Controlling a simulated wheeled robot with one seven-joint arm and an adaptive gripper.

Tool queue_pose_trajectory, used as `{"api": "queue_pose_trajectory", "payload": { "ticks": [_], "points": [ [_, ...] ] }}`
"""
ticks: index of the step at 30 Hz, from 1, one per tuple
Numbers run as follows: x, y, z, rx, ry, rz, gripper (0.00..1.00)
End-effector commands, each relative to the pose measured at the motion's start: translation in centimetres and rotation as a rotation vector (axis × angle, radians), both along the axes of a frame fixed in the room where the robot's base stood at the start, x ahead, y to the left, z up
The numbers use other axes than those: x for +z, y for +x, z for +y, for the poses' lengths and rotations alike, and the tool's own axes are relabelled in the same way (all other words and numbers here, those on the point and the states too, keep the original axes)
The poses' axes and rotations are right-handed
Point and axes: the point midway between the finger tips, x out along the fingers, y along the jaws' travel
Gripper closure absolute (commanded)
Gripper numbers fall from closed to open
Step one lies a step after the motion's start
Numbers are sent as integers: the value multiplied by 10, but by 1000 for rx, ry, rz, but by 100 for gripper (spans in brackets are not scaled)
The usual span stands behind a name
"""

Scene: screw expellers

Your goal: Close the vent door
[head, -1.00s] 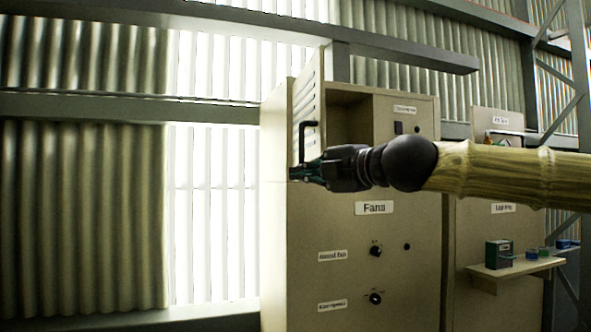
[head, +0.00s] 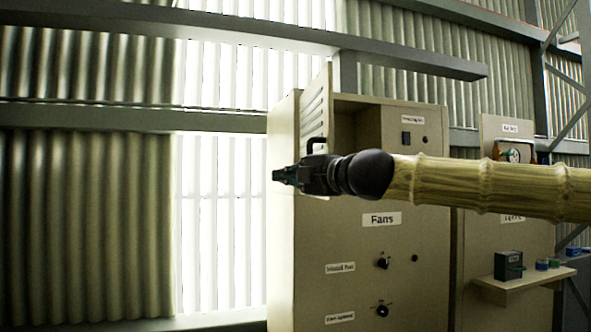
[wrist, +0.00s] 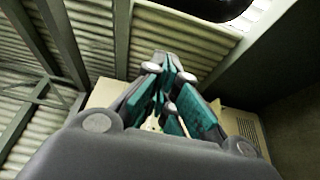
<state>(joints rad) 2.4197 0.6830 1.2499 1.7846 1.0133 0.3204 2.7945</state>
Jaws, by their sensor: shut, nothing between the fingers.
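The vent door (head: 314,112) is a beige slatted panel standing open at the upper left of the fan cabinet (head: 350,285). A black handle (head: 317,143) sits low on the door. The opening (head: 345,125) beside the door is uncovered. My gripper (head: 276,177) is shut and empty, pointing left just below the handle and in front of the door's lower edge. In the head view I cannot tell whether it touches the door. In the wrist view my gripper's fingers (wrist: 172,75) are together, and a dark curved piece (wrist: 205,8), perhaps the handle, shows at the top.
The cabinet front has knobs (head: 382,263) and a "Fans" label (head: 381,219). To the right, a second panel (head: 485,240) has a shelf (head: 525,278) with small boxes. A grey beam (head: 420,55) crosses behind. Left of the cabinet there is free room before the corrugated wall (head: 90,220).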

Motion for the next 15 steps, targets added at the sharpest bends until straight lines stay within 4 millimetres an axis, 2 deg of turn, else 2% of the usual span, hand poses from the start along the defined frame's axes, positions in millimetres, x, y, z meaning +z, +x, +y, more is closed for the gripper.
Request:
{"api": "queue_pose_trajectory", "payload": {
  "ticks": [1, 6, 15],
  "points": [
    [5, 2, -8, -4, 3, -2, 100],
    [5, 8, -22, -3, 3, 0, 100],
    [1, 13, -34, -2, 1, -1, 100]
  ]
}}
